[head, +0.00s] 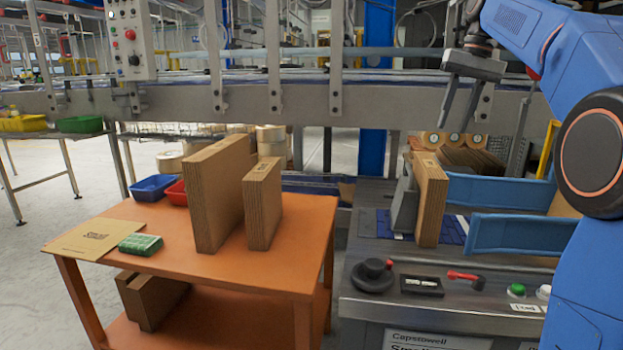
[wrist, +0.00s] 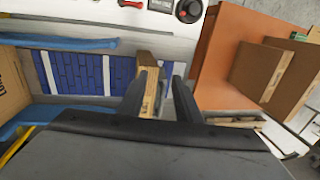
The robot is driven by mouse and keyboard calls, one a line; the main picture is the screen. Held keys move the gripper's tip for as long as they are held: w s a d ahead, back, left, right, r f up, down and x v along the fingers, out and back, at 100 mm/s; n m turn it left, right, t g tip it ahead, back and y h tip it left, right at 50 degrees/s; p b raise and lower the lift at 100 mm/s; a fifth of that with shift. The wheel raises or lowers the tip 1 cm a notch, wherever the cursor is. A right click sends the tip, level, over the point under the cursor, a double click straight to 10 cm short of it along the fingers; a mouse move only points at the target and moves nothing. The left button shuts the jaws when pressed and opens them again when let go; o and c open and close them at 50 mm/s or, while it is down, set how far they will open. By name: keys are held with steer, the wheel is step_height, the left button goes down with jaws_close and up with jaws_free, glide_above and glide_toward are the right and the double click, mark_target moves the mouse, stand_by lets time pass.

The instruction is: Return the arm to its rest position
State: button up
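My gripper (head: 478,148) hangs in the air above the packing machine at the upper right of the head view. Its two dark fingers are spread apart and hold nothing. In the wrist view the fingers of my gripper (wrist: 160,85) also stand apart. An upright bundle of flat brown cartons (head: 431,200) stands on the machine, below and left of the gripper, against a grey plate (head: 404,205). In the wrist view this bundle (wrist: 148,88) shows between and beyond the fingers, partly hidden by them. My blue arm reaches in from the right.
An orange table (head: 285,262) at left carries two upright carton bundles (head: 218,195) (head: 262,205), a red bin, a blue bin (head: 154,187) and a green pack (head: 140,244). Blue guide panels (head: 510,234) flank the machine bed. A grey conveyor beam (head: 300,100) crosses behind.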

steer(key=s+a+f+t+h, duration=0.1)
steer(key=s+a+f, duration=0.1)
steer(key=s+f, duration=0.6)
steer(key=s+a+f+t, duration=0.1)
steer(key=s+a+f, duration=0.2)
steer(key=s+f, duration=0.5)
steer(key=s+f+n+t+h, duration=0.1)
steer(key=s+f+n+t, duration=0.1)
steer(key=s+f, duration=1.7)
steer(key=shift+f, duration=0.7)
